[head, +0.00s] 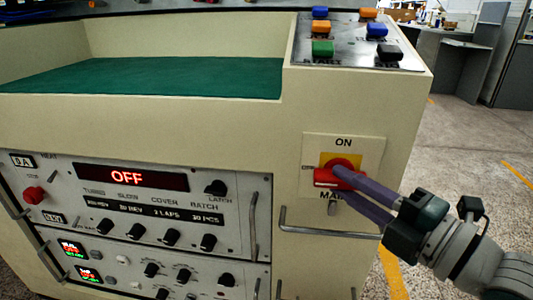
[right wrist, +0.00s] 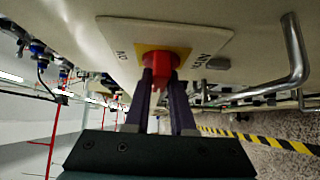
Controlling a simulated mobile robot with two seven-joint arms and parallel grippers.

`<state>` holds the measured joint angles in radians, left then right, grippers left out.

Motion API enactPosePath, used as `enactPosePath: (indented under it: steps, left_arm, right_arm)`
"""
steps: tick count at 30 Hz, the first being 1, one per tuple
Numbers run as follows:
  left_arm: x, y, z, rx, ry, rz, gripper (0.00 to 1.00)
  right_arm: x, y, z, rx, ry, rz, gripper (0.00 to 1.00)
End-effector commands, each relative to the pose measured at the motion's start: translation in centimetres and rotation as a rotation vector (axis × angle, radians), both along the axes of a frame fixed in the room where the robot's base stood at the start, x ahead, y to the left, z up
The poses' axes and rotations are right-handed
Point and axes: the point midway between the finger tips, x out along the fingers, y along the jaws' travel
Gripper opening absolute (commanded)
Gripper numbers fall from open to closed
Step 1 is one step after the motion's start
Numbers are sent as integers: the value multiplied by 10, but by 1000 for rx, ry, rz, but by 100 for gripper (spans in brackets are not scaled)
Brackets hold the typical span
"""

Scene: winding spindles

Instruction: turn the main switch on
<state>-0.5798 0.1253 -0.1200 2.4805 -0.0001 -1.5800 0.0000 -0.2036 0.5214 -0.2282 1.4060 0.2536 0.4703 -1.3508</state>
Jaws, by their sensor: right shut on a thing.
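The main switch (head: 326,178) is a red rotary handle on a yellow square, set in a cream plate (head: 369,152) on the machine's front. "ON" is printed above it, "OFF" at its left, and "MAIN" below, partly hidden. The handle lies roughly level, pointing left toward "OFF". My right gripper (head: 338,180) reaches in from the lower right, its purple fingers shut on the red handle. In the right wrist view the fingers (right wrist: 161,76) sit on either side of the red handle (right wrist: 161,60). My left gripper is out of view.
A display (head: 130,177) on the left panel reads "OFF" in red. A metal bar handle (head: 330,230) juts out below the switch, close to my fingers. Several coloured buttons sit on the top panel (head: 350,55). Open floor (head: 480,150) lies right of the machine.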

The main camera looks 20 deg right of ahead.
Motion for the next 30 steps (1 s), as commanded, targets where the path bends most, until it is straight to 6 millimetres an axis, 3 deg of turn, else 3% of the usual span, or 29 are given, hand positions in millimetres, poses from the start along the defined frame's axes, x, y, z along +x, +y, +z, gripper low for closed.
enactPosePath:
  steps: [3, 17, 23, 30]
  left_arm:
    - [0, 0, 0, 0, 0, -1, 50]
    - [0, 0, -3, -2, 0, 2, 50]
    - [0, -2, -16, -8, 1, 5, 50]
    - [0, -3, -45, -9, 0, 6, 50]
  right_arm:
    - [0, 0, 0, 0, 0, 0, 0]
    - [0, 0, -1, 10, -7, 0, 0]
    - [0, 0, -5, 68, -41, 0, 0]
    - [0, 0, -11, 217, -133, -2, 0]
